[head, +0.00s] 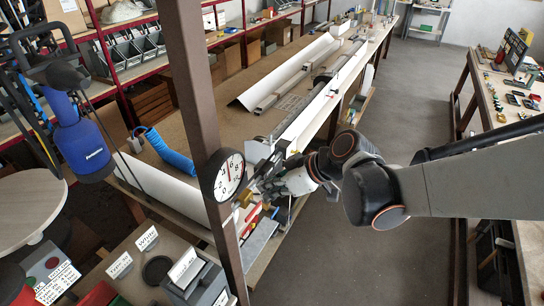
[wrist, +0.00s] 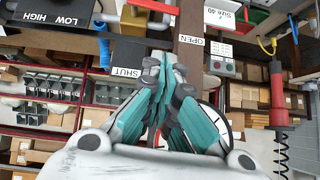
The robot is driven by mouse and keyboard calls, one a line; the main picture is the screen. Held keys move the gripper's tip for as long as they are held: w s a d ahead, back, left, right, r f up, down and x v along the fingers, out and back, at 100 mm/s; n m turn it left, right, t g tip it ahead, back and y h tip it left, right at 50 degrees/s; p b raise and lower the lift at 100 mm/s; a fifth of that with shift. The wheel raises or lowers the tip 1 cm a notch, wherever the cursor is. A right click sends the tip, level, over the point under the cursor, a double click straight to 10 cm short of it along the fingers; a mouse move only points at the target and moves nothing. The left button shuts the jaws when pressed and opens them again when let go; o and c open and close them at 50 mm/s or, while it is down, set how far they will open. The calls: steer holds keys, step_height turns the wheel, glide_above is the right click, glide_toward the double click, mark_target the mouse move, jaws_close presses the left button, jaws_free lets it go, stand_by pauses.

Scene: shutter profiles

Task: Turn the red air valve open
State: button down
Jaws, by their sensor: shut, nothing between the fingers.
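A brass fitting (head: 246,193) shows beside the brown post in the head view, just below a round gauge (head: 224,174). My gripper (head: 264,178) is right beside this fitting; I cannot tell whether it touches. In the wrist view my gripper's teal fingers (wrist: 170,112) are shut and empty in front of the post, between a SHUT label (wrist: 126,72) and an OPEN label (wrist: 191,40).
The brown post (head: 187,70) stands close to my gripper. A long workbench (head: 215,95) with white profiles lies behind. A blue tool (head: 82,140) hangs at left. The grey floor (head: 415,95) at right is clear.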

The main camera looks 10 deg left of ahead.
steer(key=w+a+f+b, duration=0.1)
steer(key=a+f+b, duration=0.4)
steer(key=f, duration=0.4)
steer(key=shift+w+a+f, duration=0.3)
steer(key=shift+f, duration=0.05)
steer(key=shift+s+f+b, duration=0.3)
steer(key=shift+f+b, duration=0.35)
steer(key=shift+b, duration=0.55)
steer(key=shift+r, duration=0.1)
